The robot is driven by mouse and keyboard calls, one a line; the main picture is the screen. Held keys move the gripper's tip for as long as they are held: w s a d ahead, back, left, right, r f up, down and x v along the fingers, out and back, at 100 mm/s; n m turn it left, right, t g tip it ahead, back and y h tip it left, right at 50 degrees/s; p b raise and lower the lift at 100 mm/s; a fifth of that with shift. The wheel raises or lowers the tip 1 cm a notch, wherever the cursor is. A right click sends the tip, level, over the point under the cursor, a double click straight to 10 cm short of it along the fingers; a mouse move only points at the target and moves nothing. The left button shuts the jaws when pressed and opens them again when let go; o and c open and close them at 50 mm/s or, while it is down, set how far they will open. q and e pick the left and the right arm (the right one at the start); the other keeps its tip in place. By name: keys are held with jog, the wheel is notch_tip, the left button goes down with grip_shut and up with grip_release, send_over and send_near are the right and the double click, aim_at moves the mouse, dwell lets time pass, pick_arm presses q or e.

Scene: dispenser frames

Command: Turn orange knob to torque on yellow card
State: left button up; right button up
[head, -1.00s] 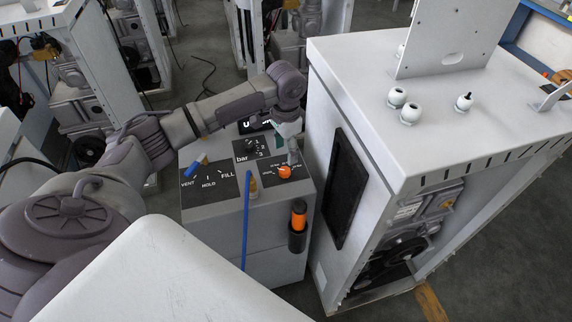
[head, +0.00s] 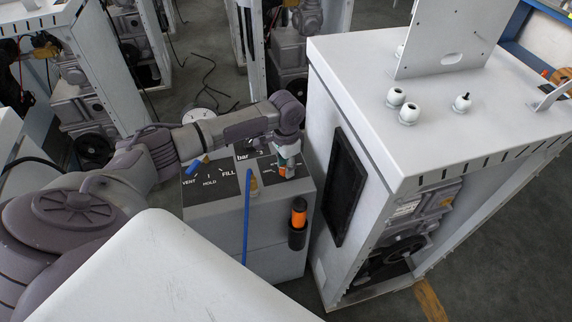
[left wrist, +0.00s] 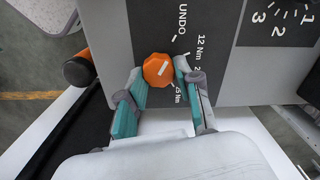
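The orange knob (left wrist: 158,69) sits on a dark panel in the left wrist view, with a white mark slanting up and right. White labels around it read UNDO, 12 Nm and others partly covered by a finger. My left gripper (left wrist: 160,80) is open, with one teal finger on each side of the knob; I cannot tell whether they touch it. In the head view my left gripper (head: 287,166) points down over the panel and hides the knob. No yellow card can be made out. My right gripper is not in view.
The grey dispenser cabinet (head: 272,233) carries a blue VENT/HOLD/FILL lever (head: 197,164), a bar dial and an orange-handled tool (head: 298,212) in a front holder. A tall white cabinet (head: 447,120) stands close on the right. A blue hose (head: 246,220) hangs down the front.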

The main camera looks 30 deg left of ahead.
pick_arm(q)
grip_shut()
jog(key=m+p, duration=0.2)
jog(key=m, duration=0.1)
jog(key=shift+r, duration=0.15)
jog(key=shift+d+m+p, duration=0.1)
jog(key=shift+m+p, duration=0.55)
jog(key=shift+m, duration=1.65)
jog(key=o, duration=0.6)
grip_release()
